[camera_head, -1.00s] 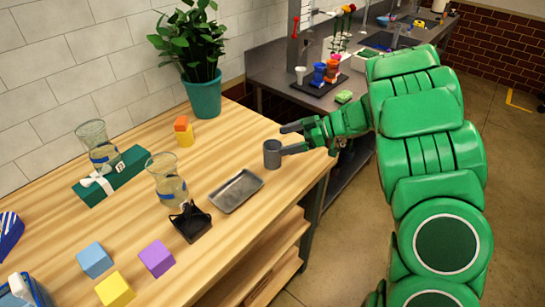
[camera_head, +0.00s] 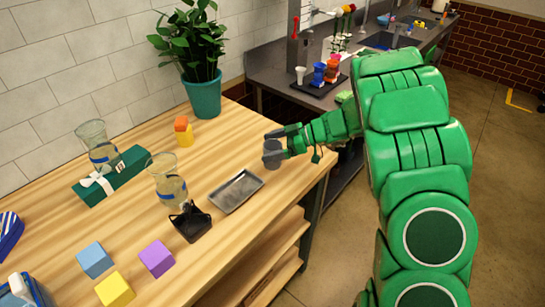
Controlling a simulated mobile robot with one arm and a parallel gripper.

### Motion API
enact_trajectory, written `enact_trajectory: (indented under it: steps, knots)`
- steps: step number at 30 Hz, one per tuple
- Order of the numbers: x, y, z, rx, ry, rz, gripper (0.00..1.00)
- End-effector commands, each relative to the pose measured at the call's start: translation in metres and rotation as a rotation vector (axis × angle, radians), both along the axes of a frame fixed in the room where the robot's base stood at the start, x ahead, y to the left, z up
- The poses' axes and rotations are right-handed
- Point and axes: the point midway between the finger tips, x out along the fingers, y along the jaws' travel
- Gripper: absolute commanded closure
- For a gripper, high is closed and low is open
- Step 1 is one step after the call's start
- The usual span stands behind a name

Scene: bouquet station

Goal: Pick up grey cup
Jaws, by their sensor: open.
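The grey cup (camera_head: 271,160) stands upright on the wooden table (camera_head: 225,150), near its right end. My gripper (camera_head: 272,143) reaches in from the right on the green arm. Its dark fingers are open, one across the far upper side of the cup and one at its near right side. The fingers hide the cup's rim and part of its body. I cannot tell whether they touch it.
A metal tray (camera_head: 237,192) lies just in front of the cup. Also near are a black holder (camera_head: 191,224), a glass vase (camera_head: 168,184), stacked orange and yellow blocks (camera_head: 184,133) and a potted plant (camera_head: 203,97). The table's right edge is close.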

Motion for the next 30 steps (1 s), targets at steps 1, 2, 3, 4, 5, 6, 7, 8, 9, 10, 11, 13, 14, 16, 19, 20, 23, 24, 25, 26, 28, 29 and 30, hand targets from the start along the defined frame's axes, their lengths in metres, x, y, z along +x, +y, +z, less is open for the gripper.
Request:
enact_trajectory:
  steps: [1,2,3,4,5,6,7,8,9,10,11,13,14,16,19,20,23,24,25,26,28,29,30]
  knots:
    - [0.0,0.0,0.0,0.0,0.0,0.0,0.09]
    - [0.0,0.0,0.0,0.0,0.0,0.0,0.14]
    - [0.0,0.0,0.0,0.0,0.0,0.0,0.2]
    - [0.0,0.0,0.0,0.0,0.0,0.0,0.24]
    - [0.0,0.0,0.0,0.0,0.0,0.0,0.29]
    - [0.0,0.0,0.0,0.0,0.0,0.0,0.35]
    - [0.0,0.0,0.0,0.0,0.0,0.0,0.4]
    - [0.0,0.0,0.0,0.0,0.0,0.0,0.44]
    - [0.0,0.0,0.0,0.0,0.001,0.0,0.5]
    - [0.0,0.0,0.0,0.0,0.001,0.0,0.55]
    - [0.0,0.0,0.0,0.0,0.001,0.0,0.6]
    - [0.0,0.0,0.0,0.0,0.001,0.0,0.66]
    - [0.0,0.0,0.0,0.0,0.001,0.0,0.66]
    - [0.0,0.0,0.0,0.0,0.001,0.0,0.67]
    - [0.0,0.0,0.0,-0.001,0.001,0.0,0.67]
    - [0.0,0.0,0.0,-0.001,0.0,0.0,0.67]
    - [0.0,0.0,0.004,-0.002,0.0,0.0,0.67]
    - [0.0,-0.001,0.006,-0.002,0.0,0.0,0.67]
    - [0.0,-0.001,0.008,-0.003,-0.001,0.0,0.67]
    - [0.0,-0.001,0.011,-0.004,0.0,0.0,0.67]
    - [0.0,-0.001,0.019,-0.004,-0.001,-0.001,0.67]
    - [0.001,-0.001,0.024,-0.003,-0.002,-0.001,0.67]
    - [0.0,-0.001,0.031,-0.003,-0.004,-0.002,0.67]
